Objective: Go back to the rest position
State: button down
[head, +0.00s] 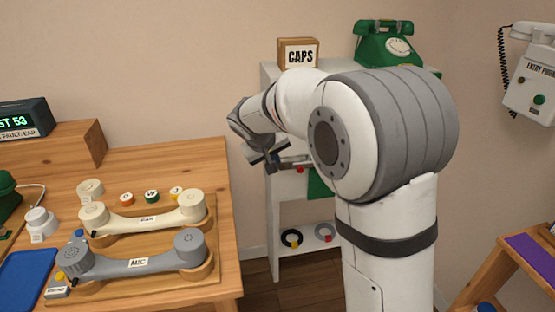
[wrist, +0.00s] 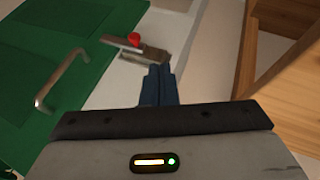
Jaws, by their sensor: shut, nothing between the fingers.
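My gripper (head: 268,160) hangs in front of the white shelf unit (head: 268,215) in the head view, to the right of the wooden table. My arm covers much of the shelf behind it. In the wrist view the two dark blue fingers (wrist: 158,85) are together with nothing between them. Beyond the fingertips is a metal piece with a red knob (wrist: 134,39). A green panel with a metal handle (wrist: 62,78) is at the left of the wrist view.
The wooden table (head: 165,155) at left holds a cream handset (head: 145,217) and a grey handset (head: 140,262). A CAPS box (head: 298,54) and a green phone (head: 384,45) stand on the shelf top. A white wall phone (head: 535,85) hangs at right.

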jog(key=shift+r, duration=0.1)
jog(key=s+d+r+m+g+y+p, duration=0.1)
jog(key=s+d+r+p, duration=0.2)
jog(key=s, duration=0.7)
jog(key=s+d+r+m+g+y+p, duration=0.1)
jog(key=s+d+r+p, duration=0.3)
jog(key=s+r+p, duration=0.4)
jog(key=s+d+r+m+g+y+p, duration=0.1)
jog(key=s+d+r+p, duration=0.3)
jog(key=s, duration=0.9)
jog(key=p+v, duration=0.2)
jog(key=p, duration=0.2)
jog(key=shift+s+d+r, duration=0.1)
jog(key=shift+s+r, duration=0.05)
jog(key=shift+s, duration=0.05)
